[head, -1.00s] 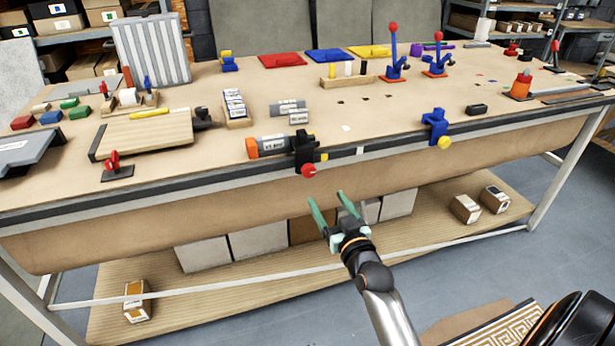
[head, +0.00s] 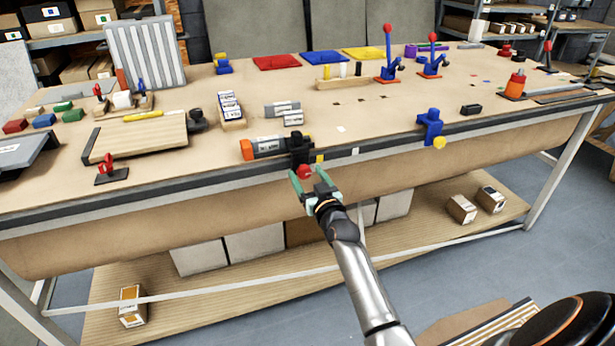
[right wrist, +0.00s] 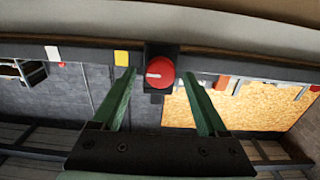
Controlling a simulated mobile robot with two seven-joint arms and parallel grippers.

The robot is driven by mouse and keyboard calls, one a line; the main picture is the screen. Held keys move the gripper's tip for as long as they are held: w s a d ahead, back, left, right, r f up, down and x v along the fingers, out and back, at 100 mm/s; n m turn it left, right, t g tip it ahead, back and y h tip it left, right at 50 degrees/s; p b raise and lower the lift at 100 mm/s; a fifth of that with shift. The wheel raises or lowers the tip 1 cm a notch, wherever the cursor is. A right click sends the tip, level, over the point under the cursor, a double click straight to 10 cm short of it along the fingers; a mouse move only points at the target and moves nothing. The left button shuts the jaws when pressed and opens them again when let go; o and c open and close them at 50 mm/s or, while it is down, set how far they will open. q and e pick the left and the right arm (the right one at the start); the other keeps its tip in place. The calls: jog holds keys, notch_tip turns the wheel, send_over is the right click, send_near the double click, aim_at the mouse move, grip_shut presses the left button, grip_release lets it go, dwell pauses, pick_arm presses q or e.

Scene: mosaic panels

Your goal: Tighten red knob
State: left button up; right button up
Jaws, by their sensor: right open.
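The red knob (head: 304,171) sits on the front of a black clamp (head: 299,147) at the table's front edge. The knob also shows in the right wrist view (right wrist: 160,73), round, with a pale line pointing left. My right gripper (head: 304,178) is open, its green fingers on either side of the knob. In the right wrist view the open gripper (right wrist: 162,80) has a finger left and right of the knob, with gaps on both sides, apart from it. My left gripper is not in view.
A blue clamp with a yellow knob (head: 432,127) is on the edge to the right. A small red-handled clamp (head: 110,169) stands at left. The space before the bench is free.

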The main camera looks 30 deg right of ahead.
grip_shut()
dwell(0.5)
